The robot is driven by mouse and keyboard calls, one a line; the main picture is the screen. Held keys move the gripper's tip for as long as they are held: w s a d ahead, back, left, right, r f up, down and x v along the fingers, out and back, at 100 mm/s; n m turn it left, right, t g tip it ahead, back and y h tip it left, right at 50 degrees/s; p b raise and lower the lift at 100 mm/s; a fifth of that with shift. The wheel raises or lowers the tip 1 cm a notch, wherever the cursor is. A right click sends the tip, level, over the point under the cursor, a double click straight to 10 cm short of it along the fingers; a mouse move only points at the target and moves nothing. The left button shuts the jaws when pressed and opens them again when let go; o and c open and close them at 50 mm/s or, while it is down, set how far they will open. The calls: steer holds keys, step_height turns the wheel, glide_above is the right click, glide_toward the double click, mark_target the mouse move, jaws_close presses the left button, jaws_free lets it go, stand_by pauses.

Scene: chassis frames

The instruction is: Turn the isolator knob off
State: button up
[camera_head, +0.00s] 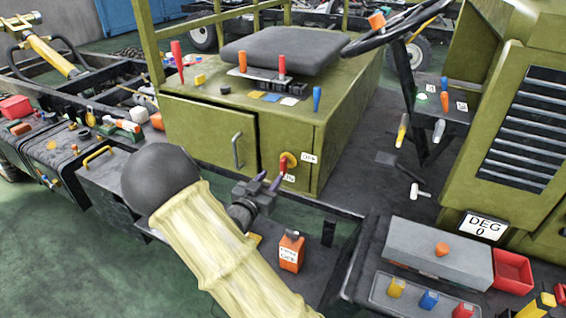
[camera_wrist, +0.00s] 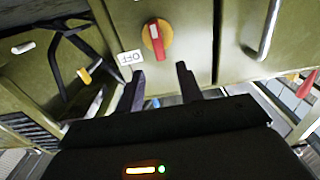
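The isolator knob (camera_head: 287,163) is a red handle on a round yellow plate, low on the front of the olive cabinet (camera_head: 208,127). In the wrist view the knob (camera_wrist: 156,36) shows near the top with its handle roughly upright in the picture. A white OFF label (camera_head: 309,158) is to its right in the head view; the label (camera_wrist: 131,57) appears upside down in the wrist view. Another small label (camera_head: 289,178) sits below the knob. My gripper (camera_head: 269,181) is open and empty in front of the knob, with its fingers (camera_wrist: 160,71) apart and not touching it.
A cabinet door handle (camera_head: 237,150) is left of the knob. A grey box (camera_head: 438,252) and a red bin (camera_head: 512,271) are at the lower right. A steering wheel (camera_head: 397,28) rises at the upper right.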

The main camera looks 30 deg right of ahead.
mark_target(281, 165)
steer(key=x, duration=0.9)
steer(key=shift+w+d, duration=0.1)
steer(key=shift+c, duration=0.5)
jaws_close()
